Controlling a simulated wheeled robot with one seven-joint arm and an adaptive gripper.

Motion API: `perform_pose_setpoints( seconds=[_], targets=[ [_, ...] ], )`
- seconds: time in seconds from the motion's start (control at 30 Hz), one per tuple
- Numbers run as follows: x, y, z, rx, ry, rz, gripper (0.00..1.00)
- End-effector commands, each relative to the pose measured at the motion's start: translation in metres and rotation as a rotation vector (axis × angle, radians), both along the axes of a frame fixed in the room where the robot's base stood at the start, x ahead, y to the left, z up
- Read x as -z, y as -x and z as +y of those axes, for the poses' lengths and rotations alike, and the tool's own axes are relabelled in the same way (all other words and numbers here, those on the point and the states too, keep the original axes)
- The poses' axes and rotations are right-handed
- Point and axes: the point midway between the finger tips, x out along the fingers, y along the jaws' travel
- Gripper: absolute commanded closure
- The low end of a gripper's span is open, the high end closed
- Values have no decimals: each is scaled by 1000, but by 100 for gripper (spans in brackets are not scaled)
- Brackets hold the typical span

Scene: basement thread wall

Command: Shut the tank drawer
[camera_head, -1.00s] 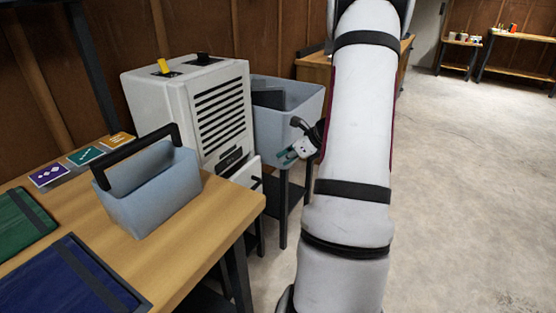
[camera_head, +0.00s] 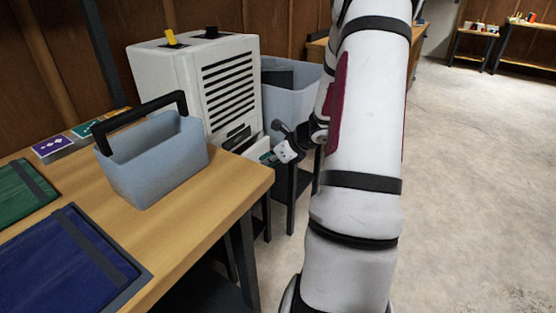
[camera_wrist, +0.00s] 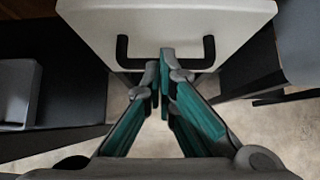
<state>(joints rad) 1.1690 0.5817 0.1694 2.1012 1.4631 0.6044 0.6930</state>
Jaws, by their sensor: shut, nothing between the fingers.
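The white machine (camera_head: 198,85) with a slatted front stands behind the wooden table. Its white tank drawer (camera_head: 257,146) is low on the front, mostly hidden by the table, the blue-grey caddy and my gripper; how far out it stands is unclear. In the wrist view the white drawer front (camera_wrist: 168,22) fills the top, with a black U-shaped handle (camera_wrist: 122,52). My gripper (camera_head: 269,157) is at the drawer front. In the wrist view, its green-padded fingers (camera_wrist: 163,66) are closed together, empty, with the tips between the handle's two legs. I cannot tell whether they touch it.
The blue-grey caddy (camera_head: 150,168) with a black handle stands on the wooden table (camera_head: 215,215), close to the machine. A blue-grey bin (camera_head: 288,98) stands right of the machine on a dark stand. Open concrete floor (camera_head: 480,190) lies to the right.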

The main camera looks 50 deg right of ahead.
Motion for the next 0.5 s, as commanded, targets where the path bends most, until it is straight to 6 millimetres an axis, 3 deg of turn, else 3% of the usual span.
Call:
perform_pose_setpoints(
  seconds=[0.03, 0.2, 0.5],
  targets=[
    [10, -7, 1, -1, -1, 0, 100],
    [5, -31, 3, -2, 2, 0, 100],
    [4, -44, 4, -1, 0, 0, 100]
  ],
)
